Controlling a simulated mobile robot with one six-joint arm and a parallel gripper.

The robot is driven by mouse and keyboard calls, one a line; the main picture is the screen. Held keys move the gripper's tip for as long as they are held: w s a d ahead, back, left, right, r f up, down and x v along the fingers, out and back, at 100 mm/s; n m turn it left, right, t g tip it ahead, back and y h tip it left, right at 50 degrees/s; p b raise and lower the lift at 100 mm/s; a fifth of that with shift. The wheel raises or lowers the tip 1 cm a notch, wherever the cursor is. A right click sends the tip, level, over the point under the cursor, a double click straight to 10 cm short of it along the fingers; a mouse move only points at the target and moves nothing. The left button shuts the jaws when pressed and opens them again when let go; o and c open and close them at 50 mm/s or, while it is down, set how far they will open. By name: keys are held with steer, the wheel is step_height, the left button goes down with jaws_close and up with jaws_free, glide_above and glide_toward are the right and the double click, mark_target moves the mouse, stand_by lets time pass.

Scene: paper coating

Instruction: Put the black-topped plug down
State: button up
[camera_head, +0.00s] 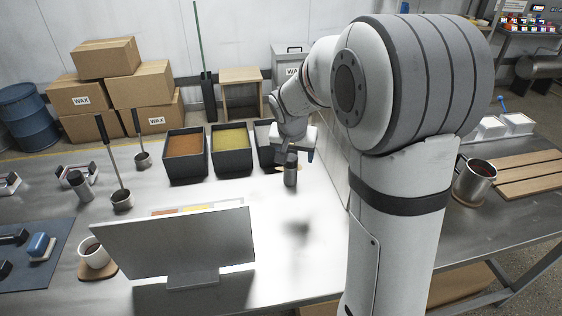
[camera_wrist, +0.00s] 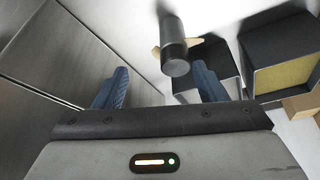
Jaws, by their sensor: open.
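A dark grey cylindrical plug with a black top (camera_head: 290,174) is just below my gripper (camera_head: 297,152) in the head view. In the wrist view the plug (camera_wrist: 174,50) shows beyond the blue fingertips, nearer the right finger, with tan pieces sticking out at its sides. My gripper (camera_wrist: 159,80) is open, its two blue fingers spread apart. I cannot tell whether a finger touches the plug or whether the plug's foot rests on the table. A blurred dark patch lies on the steel table (camera_head: 325,245) below it.
Bins with brown (camera_head: 186,165) and yellow (camera_head: 231,160) contents stand left of my gripper; another black bin (camera_head: 265,157) is partly hidden behind it. A monitor (camera_head: 175,248), a mug (camera_head: 93,256), ladles (camera_head: 122,199) and a similar dark cylinder (camera_head: 82,188) stand further left. A vertical panel (camera_head: 336,160) is close on the right.

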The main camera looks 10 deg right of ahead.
mark_target(292, 160)
steer(key=w+f, duration=0.2)
steer(key=f, duration=0.1)
steer(key=shift+w+f, duration=0.1)
steer(key=shift+w, duration=0.3)
steer(key=x, duration=0.7)
steer(key=shift+w+a+f+p, duration=0.15)
steer(key=shift+a+p, duration=0.15)
steer(key=shift+a, duration=0.1)
steer(key=shift+c, duration=0.4)
steer(key=c, duration=1.1)
